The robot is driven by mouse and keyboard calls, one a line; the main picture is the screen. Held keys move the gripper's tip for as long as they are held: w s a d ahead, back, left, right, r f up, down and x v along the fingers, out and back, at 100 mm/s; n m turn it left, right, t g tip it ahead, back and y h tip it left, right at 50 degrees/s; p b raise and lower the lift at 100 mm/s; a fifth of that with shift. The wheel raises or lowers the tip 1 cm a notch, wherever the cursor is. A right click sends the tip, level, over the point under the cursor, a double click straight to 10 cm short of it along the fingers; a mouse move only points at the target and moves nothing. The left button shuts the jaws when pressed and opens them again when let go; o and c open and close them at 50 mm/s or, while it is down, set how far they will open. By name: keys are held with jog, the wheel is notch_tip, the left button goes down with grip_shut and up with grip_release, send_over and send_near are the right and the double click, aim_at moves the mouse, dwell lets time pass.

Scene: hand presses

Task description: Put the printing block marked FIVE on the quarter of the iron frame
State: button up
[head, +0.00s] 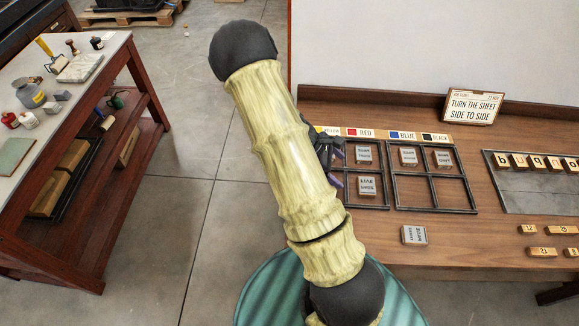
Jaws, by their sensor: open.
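Two dark iron frames lie side by side on the wooden table: a left frame (366,209) below the yellow and red labels, and a right frame (428,210) below the blue and black labels. One printing block (365,155) is in the left frame's upper right quarter and another (368,187) is in its lower right quarter. Two blocks (408,156) (442,158) are in the right frame's upper quarters. A loose block (414,235) lies on the bare table in front. I cannot read which is FIVE. My gripper (338,166) is open, beside the left frame, partly hidden by my arm.
The colour label strip (372,133) runs behind the frames. A sign (472,106) stands at the back. A tray of letter blocks (545,200) and small number blocks (540,252) are at right. A side table (100,62) with bottles and tools stands at left.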

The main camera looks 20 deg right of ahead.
jog(key=s+a+r+m+t+y, duration=0.2)
jog(key=a+r+m, duration=0.3)
jog(key=a+r, duration=0.3)
jog(key=s+a+r+m+t+y, duration=0.2)
jog(key=a+r+m+t+y, duration=0.2)
jog(key=a+r, duration=0.4)
jog(key=a+m+y, duration=0.1)
jog(key=a+m, duration=0.1)
jog(key=a, duration=0.2)
jog(key=shift+s+a+t, duration=0.25)
jog(key=shift+s+t, duration=0.05)
